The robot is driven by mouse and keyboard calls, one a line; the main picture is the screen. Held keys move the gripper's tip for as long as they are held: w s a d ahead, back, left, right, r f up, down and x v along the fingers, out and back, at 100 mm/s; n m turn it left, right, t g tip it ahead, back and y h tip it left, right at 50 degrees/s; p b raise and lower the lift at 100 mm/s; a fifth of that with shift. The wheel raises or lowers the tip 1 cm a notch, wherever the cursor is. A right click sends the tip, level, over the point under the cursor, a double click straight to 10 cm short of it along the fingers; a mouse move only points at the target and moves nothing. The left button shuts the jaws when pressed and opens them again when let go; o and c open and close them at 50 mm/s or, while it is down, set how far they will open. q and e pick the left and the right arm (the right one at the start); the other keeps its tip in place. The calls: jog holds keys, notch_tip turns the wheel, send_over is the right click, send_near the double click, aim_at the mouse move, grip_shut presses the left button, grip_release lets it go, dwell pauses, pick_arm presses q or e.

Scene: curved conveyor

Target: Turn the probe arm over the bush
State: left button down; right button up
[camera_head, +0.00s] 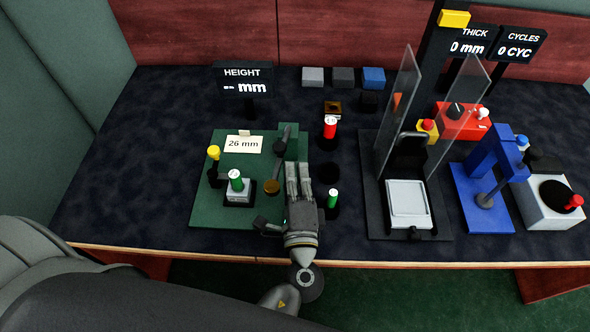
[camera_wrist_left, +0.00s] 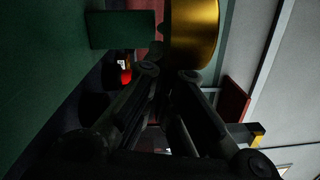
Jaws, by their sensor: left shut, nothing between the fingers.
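A green gauge base (camera_head: 205,200) lies on the table at the left, with a green post (camera_head: 291,140) at its right. The dark probe arm (camera_head: 279,150) reaches from the post toward the front, with a brass disc (camera_head: 271,187) near its end. A green-topped piece, apparently the bush (camera_head: 236,180), sits on a grey block left of the disc; the probe arm is not over it. My left gripper (camera_head: 298,168) is shut and empty just right of the disc. In the left wrist view a brass cylinder (camera_wrist_left: 194,32) stands close beyond the fingertips (camera_wrist_left: 168,75); contact cannot be told.
A height display (camera_head: 243,80) shows no number. A "26 mm" card (camera_head: 243,145) lies on the base. Red-topped (camera_head: 330,128) and green-topped (camera_head: 333,197) pieces stand right of my gripper. A clear-walled fixture (camera_head: 410,204) and a blue stand (camera_head: 480,210) are further right.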

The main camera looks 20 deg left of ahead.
pick_arm(q)
jog(key=shift+s+a+m+h, duration=0.15)
jog(key=shift+a+m+h, duration=0.2)
jog(key=shift+h, duration=0.15)
jog(key=shift+a+t+h, duration=0.2)
jog(key=shift+t+h, duration=0.1)
jog(key=shift+s+a+m+h, duration=0.25)
jog(key=shift+a+m+h, duration=0.25)
jog(key=shift+m+h, duration=0.25)
jog(key=shift+s+a+f+m+t+h+b, duration=0.15)
jog(key=shift+a+m+h+b, duration=0.3)
jog(key=shift+a+m+h, duration=0.5)
jog(key=shift+s+a+m+t+h+b, duration=0.1)
jog(key=shift+a+m+t+h+b, duration=0.3)
jog(key=shift+h, duration=0.8)
jog(key=shift+a+b, duration=0.45)
jog(key=shift+a, duration=0.5)
pick_arm(e)
jog(key=shift+w+a+f, duration=0.1)
jog(key=shift+w+f, duration=0.05)
jog(key=shift+f, duration=0.5)
jog(key=shift+w+a+f, duration=0.1)
jog(key=shift+w+f, duration=0.05)
jog(key=shift+f, duration=0.5)
pick_arm(q)
jog(key=shift+a, duration=0.1)
pick_arm(e)
jog(key=shift+a, duration=0.1)
